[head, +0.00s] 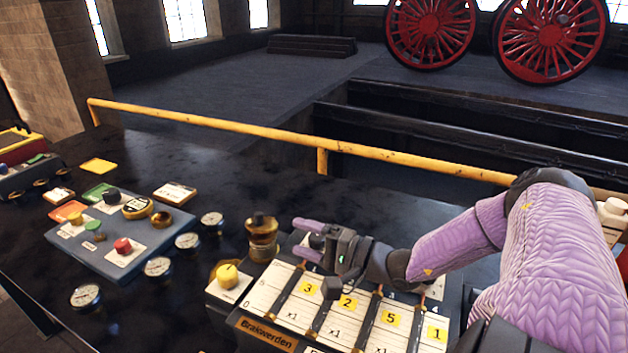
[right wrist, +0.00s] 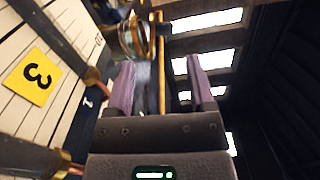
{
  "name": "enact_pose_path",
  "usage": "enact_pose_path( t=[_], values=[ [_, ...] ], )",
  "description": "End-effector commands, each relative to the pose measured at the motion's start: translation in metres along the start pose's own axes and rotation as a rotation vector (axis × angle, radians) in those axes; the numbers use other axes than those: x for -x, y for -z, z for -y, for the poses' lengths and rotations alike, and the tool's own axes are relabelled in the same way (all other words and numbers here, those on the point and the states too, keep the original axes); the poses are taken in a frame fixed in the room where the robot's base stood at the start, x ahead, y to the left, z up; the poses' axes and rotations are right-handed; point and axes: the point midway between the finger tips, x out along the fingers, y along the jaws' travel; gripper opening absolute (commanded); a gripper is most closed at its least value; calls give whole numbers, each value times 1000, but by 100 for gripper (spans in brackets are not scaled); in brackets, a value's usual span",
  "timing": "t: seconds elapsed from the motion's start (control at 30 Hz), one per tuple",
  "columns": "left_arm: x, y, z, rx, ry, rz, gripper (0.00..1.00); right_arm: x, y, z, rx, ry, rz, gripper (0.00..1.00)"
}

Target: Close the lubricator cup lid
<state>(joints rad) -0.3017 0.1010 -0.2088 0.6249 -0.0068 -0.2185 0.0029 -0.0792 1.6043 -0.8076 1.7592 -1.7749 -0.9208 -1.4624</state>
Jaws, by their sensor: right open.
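In the right wrist view a brass and glass cup (right wrist: 133,38) shows beyond the fingers, nearer the left one. My right gripper (head: 304,239) is open and empty, with its purple fingers pointing left at the cup. A short gap lies between the fingertips and the cup. The fingers also show apart in the right wrist view (right wrist: 158,75). My left gripper is not in view.
The lever panel (head: 262,297) with numbered yellow tags lies under my right gripper. A yellow knob (head: 227,275) stands just in front of the cup. A blue-grey control box (head: 108,240) and several gauges lie to the left. A yellow rail (head: 240,128) runs behind the table.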

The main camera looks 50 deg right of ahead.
Motion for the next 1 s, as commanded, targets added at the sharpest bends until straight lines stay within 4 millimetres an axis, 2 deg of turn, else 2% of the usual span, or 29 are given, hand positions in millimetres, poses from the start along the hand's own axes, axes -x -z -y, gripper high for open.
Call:
enact_pose_path(
  t=[0.03,0.2,0.73,0.87,1.0],
  values=[
    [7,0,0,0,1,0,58,4,0,4,0,-1,0,70],
    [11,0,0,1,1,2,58,13,-1,2,0,1,2,70],
    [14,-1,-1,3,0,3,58,14,0,1,0,1,1,70],
    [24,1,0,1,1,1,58,37,-1,4,1,-3,1,70],
    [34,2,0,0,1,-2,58,75,0,3,1,-3,0,70]
  ],
)
